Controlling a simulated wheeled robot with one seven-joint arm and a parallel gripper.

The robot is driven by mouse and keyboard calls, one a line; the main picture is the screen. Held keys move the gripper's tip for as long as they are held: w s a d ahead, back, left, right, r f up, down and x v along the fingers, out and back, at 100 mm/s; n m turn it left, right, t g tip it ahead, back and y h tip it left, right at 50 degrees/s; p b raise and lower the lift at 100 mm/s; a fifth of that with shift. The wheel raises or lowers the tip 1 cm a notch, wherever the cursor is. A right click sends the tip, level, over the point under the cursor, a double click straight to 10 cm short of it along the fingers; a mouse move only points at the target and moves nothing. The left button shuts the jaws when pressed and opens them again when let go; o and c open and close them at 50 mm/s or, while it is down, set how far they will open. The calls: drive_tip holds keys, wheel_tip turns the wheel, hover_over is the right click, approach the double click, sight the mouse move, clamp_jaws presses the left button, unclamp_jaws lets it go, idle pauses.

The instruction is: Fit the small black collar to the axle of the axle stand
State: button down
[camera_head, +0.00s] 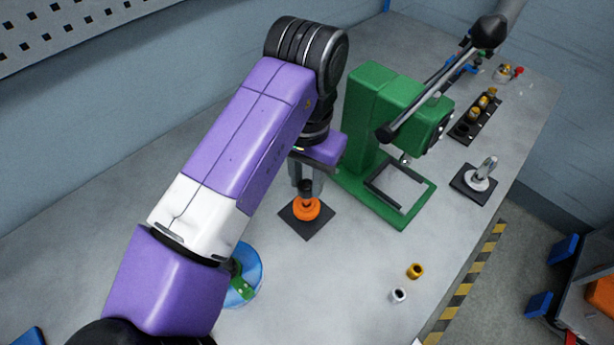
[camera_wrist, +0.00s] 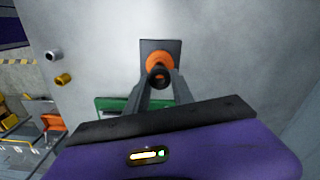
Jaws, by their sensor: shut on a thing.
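My gripper (camera_head: 305,181) points down and is shut on the small black collar (camera_head: 306,188). In the wrist view the collar (camera_wrist: 158,75) sits between the two grey fingertips of my gripper (camera_wrist: 158,82), its round opening showing. Right below it is an orange pulley wheel (camera_head: 306,210) on the axle stand, whose dark square base plate (camera_head: 300,229) lies on the table. The wheel also shows in the wrist view (camera_wrist: 159,60). The axle is hidden by the collar and fingers. I cannot tell whether the collar is around the axle or only above it.
A green machine (camera_head: 375,125) with an open frame foot stands close to the right. A gold collar (camera_head: 415,271) and a silver collar (camera_head: 398,295) stand near the table's front edge. A blue round tray (camera_head: 250,262) is partly behind my arm. A dark plate with a metal hook (camera_head: 480,180) is farther right.

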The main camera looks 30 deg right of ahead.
drive_tip(key=shift+f, duration=0.1)
idle(0.6)
drive_tip(key=shift+f+b, duration=0.7)
drive_tip(key=shift+f, duration=0.7)
drive_tip(key=shift+f, duration=0.1)
idle(0.5)
drive_tip(key=shift+f+b, duration=0.3)
drive_tip(key=shift+f, duration=0.35)
idle(0.4)
drive_tip(key=c, duration=1)
unclamp_jaws()
